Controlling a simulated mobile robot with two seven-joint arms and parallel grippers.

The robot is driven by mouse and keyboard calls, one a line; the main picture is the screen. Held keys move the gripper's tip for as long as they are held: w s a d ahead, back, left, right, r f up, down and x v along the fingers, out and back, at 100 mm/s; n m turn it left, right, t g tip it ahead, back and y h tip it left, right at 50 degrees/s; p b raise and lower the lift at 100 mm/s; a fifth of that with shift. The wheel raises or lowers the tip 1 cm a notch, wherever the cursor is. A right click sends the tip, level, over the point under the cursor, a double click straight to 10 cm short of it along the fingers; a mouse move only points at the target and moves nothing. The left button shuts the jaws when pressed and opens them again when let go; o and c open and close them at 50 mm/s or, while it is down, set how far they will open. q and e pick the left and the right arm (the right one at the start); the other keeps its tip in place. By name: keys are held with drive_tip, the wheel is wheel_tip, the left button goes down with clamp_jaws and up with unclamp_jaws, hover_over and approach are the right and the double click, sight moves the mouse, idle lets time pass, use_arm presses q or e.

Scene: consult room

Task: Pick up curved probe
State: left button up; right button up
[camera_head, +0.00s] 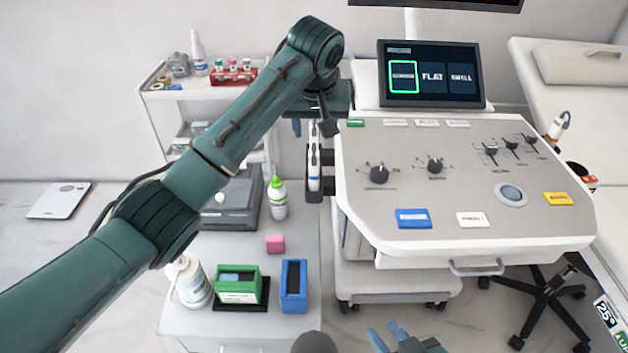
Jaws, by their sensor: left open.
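Another white probe with an orange band (558,126) stands at the console's right edge. The screen (430,75) shows a green-framed left tile beside "FLAT" and "SMALL". My right gripper (386,336) is low at the bottom edge, its blue fingers apart and empty.
A side table (250,325) holds a green-capped bottle (278,198), a pink block (275,244), a green box (238,287), a blue box (293,286) and a white bottle (192,283). A trolley (150,95) stands behind my left arm. An exam bed (580,90) is at right.

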sight(314, 160)
use_arm(q)
drive_tip(key=x, duration=1.3)
drive_tip(key=c, duration=0.9)
drive_tip(key=shift+r, duration=0.1)
drive_tip(key=shift+c, duration=0.4)
wheel_tip(314, 160, up, 11)
drive_tip(key=shift+r+p, duration=0.1)
drive_tip(key=shift+p, duration=0.4)
wheel_tip(314, 160, up, 4)
drive_tip(key=p, duration=0.4)
drive_tip(key=shift+p, duration=0.35)
